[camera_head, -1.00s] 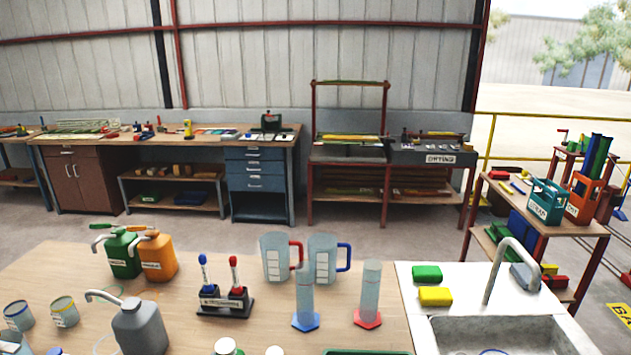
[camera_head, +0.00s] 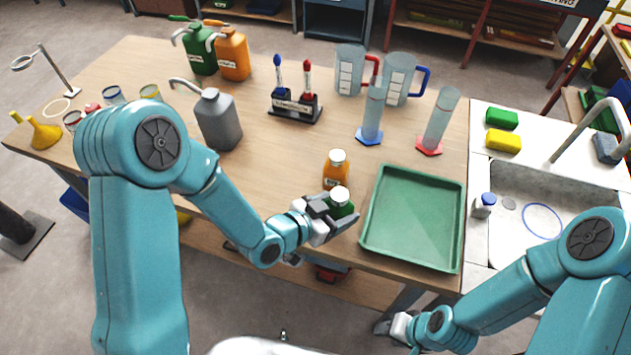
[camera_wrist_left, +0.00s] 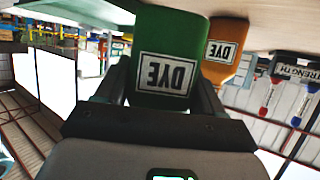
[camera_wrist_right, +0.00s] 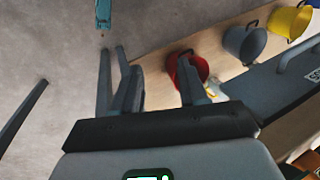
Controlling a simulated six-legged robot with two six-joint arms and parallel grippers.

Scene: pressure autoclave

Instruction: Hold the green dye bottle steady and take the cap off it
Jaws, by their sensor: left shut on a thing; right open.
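The green dye bottle (camera_head: 341,207) stands near the front edge of the wooden table, with its white cap (camera_head: 340,194) on top. My left gripper (camera_head: 335,212) is shut on the bottle's body from the left. In the left wrist view the fingers flank the green bottle (camera_wrist_left: 170,62), whose DYE label appears upside down. My right gripper (camera_head: 388,325) is low in front of the table, below the tray and away from the bottle. In the right wrist view its fingers (camera_wrist_right: 155,85) are apart with nothing between them.
An orange dye bottle (camera_head: 336,170) stands just behind the green one. A green tray (camera_head: 366,228) lies to the right, then the sink (camera_head: 575,215). A grey jug (camera_head: 217,120), marker stand (camera_head: 296,106) and cylinders stand farther back. Buckets (camera_wrist_right: 186,68) show below.

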